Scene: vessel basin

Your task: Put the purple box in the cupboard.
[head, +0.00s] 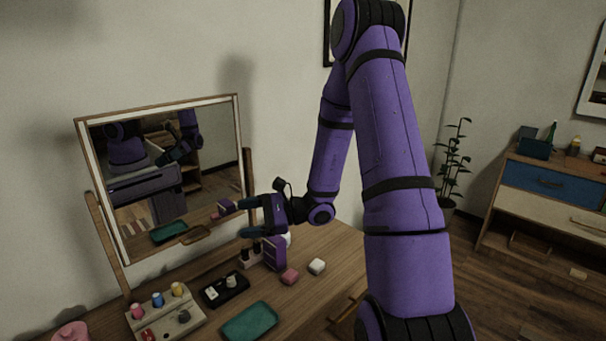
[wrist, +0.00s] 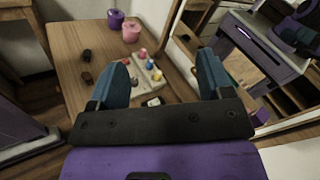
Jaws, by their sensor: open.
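A purple block-shaped thing (head: 275,254), which looks like the purple box, stands upright on the wooden table just below my gripper, beside a small rack of dark bottles. My gripper (head: 243,217) is above the table, in front of the mirror, with its blue fingers apart and nothing between them. In the wrist view, the open fingers (wrist: 162,68) point over the table; I cannot make out the box clearly there. A cabinet (head: 552,200) with a blue drawer and open spaces below stands at the far right; I cannot tell whether it is the cupboard.
A framed tilting mirror (head: 240,130) stands behind the table (head: 330,250). A plant stands left of the cabinet.

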